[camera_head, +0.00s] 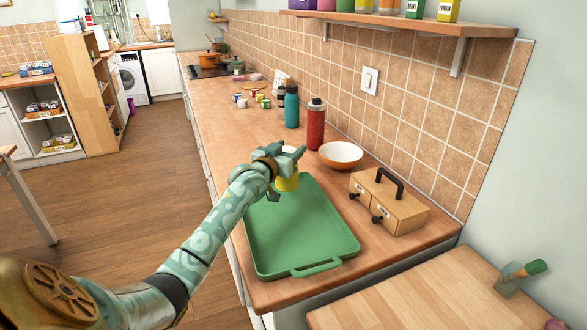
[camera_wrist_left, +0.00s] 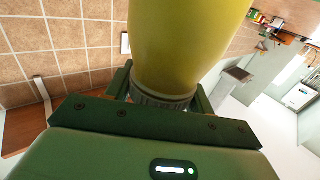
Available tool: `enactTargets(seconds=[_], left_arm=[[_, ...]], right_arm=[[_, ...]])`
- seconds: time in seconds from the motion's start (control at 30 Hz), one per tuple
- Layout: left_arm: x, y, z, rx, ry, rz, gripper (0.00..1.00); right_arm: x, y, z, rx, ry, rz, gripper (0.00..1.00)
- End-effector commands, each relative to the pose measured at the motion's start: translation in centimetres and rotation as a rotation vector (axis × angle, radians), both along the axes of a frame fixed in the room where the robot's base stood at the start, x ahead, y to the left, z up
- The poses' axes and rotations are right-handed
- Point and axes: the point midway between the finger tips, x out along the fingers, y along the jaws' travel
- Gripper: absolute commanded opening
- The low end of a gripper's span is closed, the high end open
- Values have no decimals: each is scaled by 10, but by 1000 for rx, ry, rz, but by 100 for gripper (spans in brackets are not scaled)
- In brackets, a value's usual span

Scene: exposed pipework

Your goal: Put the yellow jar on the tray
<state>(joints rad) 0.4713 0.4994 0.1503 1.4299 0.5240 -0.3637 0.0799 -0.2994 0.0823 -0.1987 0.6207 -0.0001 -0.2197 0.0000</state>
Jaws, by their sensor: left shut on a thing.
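The yellow jar (camera_head: 287,183) is in my left gripper (camera_head: 284,160), over the far end of the green tray (camera_head: 300,235). My arm and gripper hide part of the jar. I cannot tell from this view whether the jar touches the tray. In the left wrist view the yellow jar (camera_wrist_left: 188,40) fills the upper middle, and my left gripper (camera_wrist_left: 160,92) is shut around its grey lower-placed end. The tray lies flat on the wooden counter, and its visible surface is bare. My right gripper is not in view.
A white and orange bowl (camera_head: 340,155), a red bottle (camera_head: 316,125) and a teal bottle (camera_head: 292,107) stand beyond the tray. Small jars (camera_head: 262,99) and pots (camera_head: 210,58) stand farther back along the counter.

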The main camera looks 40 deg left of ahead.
Motion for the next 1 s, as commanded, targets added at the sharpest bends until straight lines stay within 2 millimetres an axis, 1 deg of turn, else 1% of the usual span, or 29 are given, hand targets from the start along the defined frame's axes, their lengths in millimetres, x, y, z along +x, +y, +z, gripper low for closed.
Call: enactTargets(seconds=[0.17, 0.23, 0.3, 0.37, 0.43, 0.47, 0.57, 0.6, 0.67, 0.7, 0.93, 1.0], left_arm=[[2, -9, -10, -1, -2, 0, 13], [3, -15, -19, -2, 0, -1, 13], [3, -13, -36, 1, 2, 0, 13], [3, -13, -45, 1, 3, 0, 13], [3, -13, -48, 2, 0, 0, 13], [3, -13, -47, 2, -1, 0, 7], [3, -13, -45, 2, -2, 0, 7], [3, -13, -46, 2, 0, -1, 56], [3, -13, -45, 2, 0, -1, 73], [3, -13, -45, 2, 0, -1, 75], [2, -13, -45, 2, -1, -1, 75], [-1, -14, -44, 1, -1, -1, 75]], right_arm=[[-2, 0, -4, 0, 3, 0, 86], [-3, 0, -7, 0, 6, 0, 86], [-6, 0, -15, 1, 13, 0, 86], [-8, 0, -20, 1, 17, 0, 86], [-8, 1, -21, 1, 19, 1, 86], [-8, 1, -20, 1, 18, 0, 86], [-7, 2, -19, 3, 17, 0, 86], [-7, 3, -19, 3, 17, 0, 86], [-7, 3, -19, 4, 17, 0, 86], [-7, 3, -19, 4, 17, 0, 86], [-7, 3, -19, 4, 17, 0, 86], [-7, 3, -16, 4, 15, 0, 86]])
